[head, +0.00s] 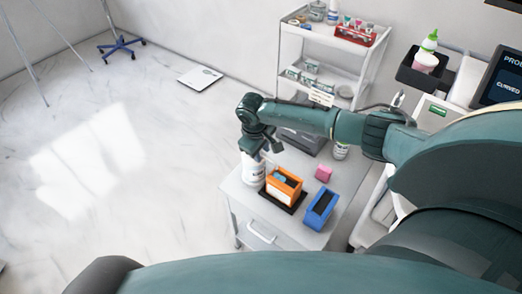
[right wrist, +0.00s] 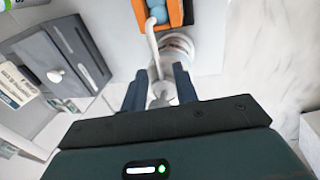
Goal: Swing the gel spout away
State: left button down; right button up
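The white gel bottle (head: 254,172) stands upright at the left end of the cart top, partly hidden by my right gripper. In the right wrist view, its round body (right wrist: 178,47) lies beyond the fingers. The thin white spout (right wrist: 151,40) runs from the pump head between my fingers up the picture to the edge of the orange box (right wrist: 174,14). My right gripper (right wrist: 160,88) is open, its two dark fingers on either side of the pump head with gaps showing. In the head view, the right gripper (head: 264,147) is just above the bottle. My left gripper is not in view.
The orange box (head: 284,186) stands on a dark tray close beside the bottle. A blue box (head: 320,209), a pink block (head: 323,173) and a can (head: 341,151) share the cart top (head: 244,198). A grey box (head: 305,140) is behind my arm. A white shelf trolley (head: 285,62) stands behind.

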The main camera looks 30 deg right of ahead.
jog(key=shift+c, duration=0.4)
grip_shut()
